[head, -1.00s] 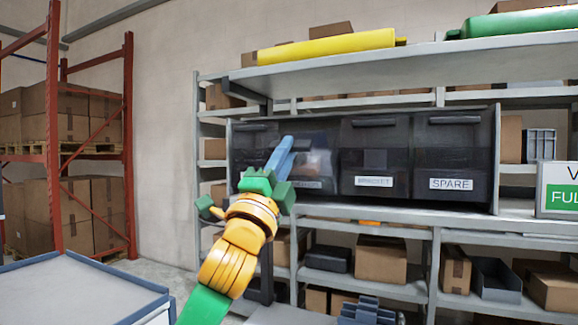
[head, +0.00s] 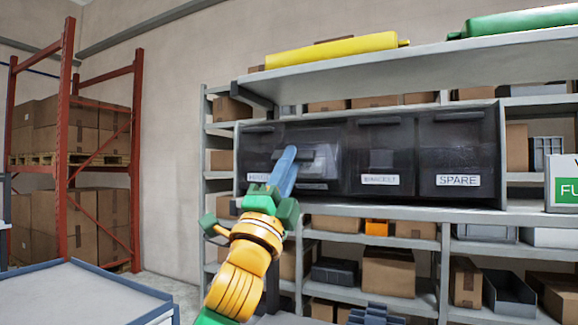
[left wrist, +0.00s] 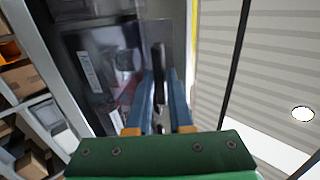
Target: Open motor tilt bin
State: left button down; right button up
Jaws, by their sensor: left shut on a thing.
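A row of dark see-through tilt bins (head: 380,155) stands on the shelf in the head view. The labels on the two left bins are partly hidden or unreadable, so I cannot read which one says motor. My left gripper (head: 288,152), green with blue fingers, is in front of the second bin from the left (head: 322,150). Pale contents show through that bin's front. In the left wrist view the gripper's fingers (left wrist: 157,105) are shut on a dark upright bar (left wrist: 158,65), apparently a bin handle. How far the bin is tilted is unclear. My right gripper is not in view.
The bin labelled SPARE (head: 458,155) is at the right end, beside a green-and-white sign (head: 565,190). A shelf board (head: 400,68) with a yellow roll (head: 330,50) overhangs the bins. A grey table (head: 75,295) is at lower left.

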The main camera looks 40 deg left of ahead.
pick_arm(q)
jog(key=c, duration=0.9)
grip_release()
jog(key=shift+w, duration=0.15)
jog(key=shift+o, duration=0.2)
jog(key=b+v, duration=0.4)
jog(key=v, duration=0.3)
